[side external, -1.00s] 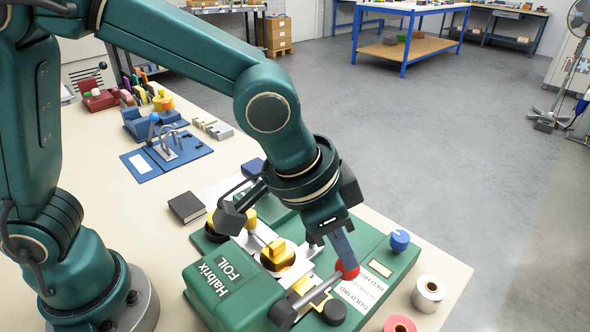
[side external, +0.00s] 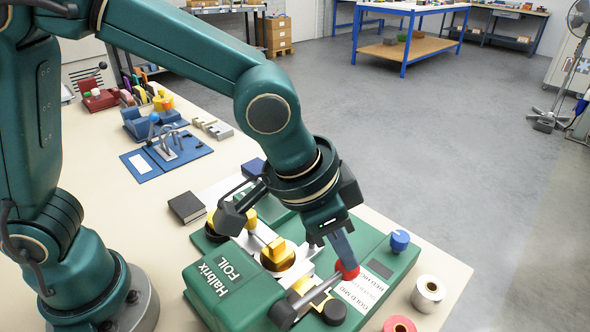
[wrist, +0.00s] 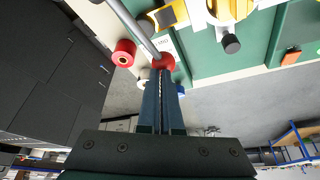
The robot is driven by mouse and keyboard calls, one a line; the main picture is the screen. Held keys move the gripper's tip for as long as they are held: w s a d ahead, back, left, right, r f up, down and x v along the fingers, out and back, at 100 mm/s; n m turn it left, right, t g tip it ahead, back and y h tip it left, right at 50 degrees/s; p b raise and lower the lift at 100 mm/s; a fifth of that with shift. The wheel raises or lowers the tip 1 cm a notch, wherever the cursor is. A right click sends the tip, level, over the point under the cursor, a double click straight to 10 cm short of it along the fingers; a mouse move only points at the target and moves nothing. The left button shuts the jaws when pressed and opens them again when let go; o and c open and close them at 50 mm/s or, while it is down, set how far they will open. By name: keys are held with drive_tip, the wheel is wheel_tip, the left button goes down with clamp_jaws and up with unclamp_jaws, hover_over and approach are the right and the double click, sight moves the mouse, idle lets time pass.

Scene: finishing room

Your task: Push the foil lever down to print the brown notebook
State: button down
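The foil press (side external: 228,283) is green, marked "Halbrix FOIL", and stands at the front of the bench in the side view. Its foil lever (side external: 318,293) is a grey bar ending in a red knob (side external: 348,271); the knob also shows in the wrist view (wrist: 163,62). My gripper (side external: 344,258) points down at the knob, its blue fingers close together with their tips at it. The fingers look shut, not spread around the knob; whether they touch it is hard to tell. I cannot make out a brown notebook in either view.
A dark notebook (side external: 187,207) and a dark blue block (side external: 253,167) lie behind the press. A white roll (side external: 428,293) and a red roll (side external: 399,325) stand at its right. A blue knob (side external: 400,240) sits on the press's right end.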

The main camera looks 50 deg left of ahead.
wheel_tip(320, 180, up, 11)
drive_tip(key=shift+s, duration=0.25)
idle(1.2)
drive_tip(key=shift+r, duration=2.1)
drive_tip(key=s+a+n+t+y, duration=0.1)
drive_tip(key=s+a+n+t, duration=0.2)
drive_tip(key=a, duration=0.9)
drive_tip(key=s+a+f+n, duration=0.1)
drive_tip(key=s+a+f, duration=0.1)
drive_tip(key=f, duration=0.3)
drive_tip(key=s+a+f+n+g+y, duration=0.1)
drive_tip(key=s+a+f+n, duration=0.1)
drive_tip(key=s+a+f, duration=0.1)
wheel_tip(320, 180, down, 3)
drive_tip(key=shift+s+a+r, duration=0.2)
drive_tip(key=shift+s+a, duration=0.1)
drive_tip(key=shift+s, duration=0.6)
